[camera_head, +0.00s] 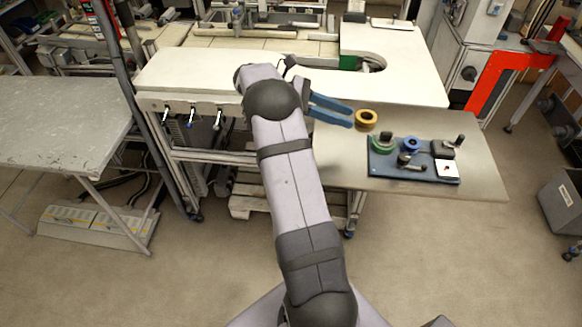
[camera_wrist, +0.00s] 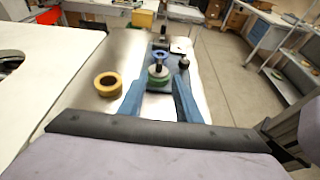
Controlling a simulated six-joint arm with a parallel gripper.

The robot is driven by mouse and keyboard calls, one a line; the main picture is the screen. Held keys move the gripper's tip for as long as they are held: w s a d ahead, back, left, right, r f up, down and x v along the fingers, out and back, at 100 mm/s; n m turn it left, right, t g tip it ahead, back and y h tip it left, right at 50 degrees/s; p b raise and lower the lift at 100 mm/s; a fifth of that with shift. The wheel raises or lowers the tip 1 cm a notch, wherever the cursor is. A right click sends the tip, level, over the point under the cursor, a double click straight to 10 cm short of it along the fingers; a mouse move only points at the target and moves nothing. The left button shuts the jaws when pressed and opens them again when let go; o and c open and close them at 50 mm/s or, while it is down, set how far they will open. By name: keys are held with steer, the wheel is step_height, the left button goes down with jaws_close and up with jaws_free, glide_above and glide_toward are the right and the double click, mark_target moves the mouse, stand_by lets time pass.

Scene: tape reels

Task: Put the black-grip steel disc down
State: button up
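A steel disc with a dark upright grip (camera_head: 386,136) appears to sit on top of a green reel (camera_head: 379,148), at the left end of a blue tray (camera_head: 383,175). In the wrist view the disc (camera_wrist: 158,72) shows beyond and between my fingertips. My gripper (camera_head: 352,114) has two blue fingers spread apart with nothing between them. It is above the table, to the left of the tray and apart from the disc. It also shows in the wrist view (camera_wrist: 157,90).
A yellow reel (camera_head: 367,119) lies on the grey table (camera_head: 480,170), close to my fingertips. The tray also bears a blue reel (camera_head: 411,143), a dark-knobbed piece (camera_head: 404,158), a dark block (camera_head: 442,150) and a white square piece (camera_head: 447,169). A white worktop (camera_head: 190,75) lies behind.

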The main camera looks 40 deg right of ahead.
steer(key=s+a+f+m+t+y, duration=0.3)
steer(key=a, duration=0.9)
steer(key=s+a+f+m+t+y, duration=0.3)
steer(key=s+a+f, duration=0.1)
steer(key=a, duration=0.8)
steer(key=s+a+f+m+t+y, duration=0.3)
steer(key=a, duration=0.9)
steer(key=shift+s+a+f+t+y, duration=0.2)
steer(key=shift+a+f+t+y, duration=0.1)
steer(key=shift+t+y, duration=0.1)
step_height(320, 180, down, 24)
steer(key=b, duration=2.4)
steer(key=shift+r, duration=0.1)
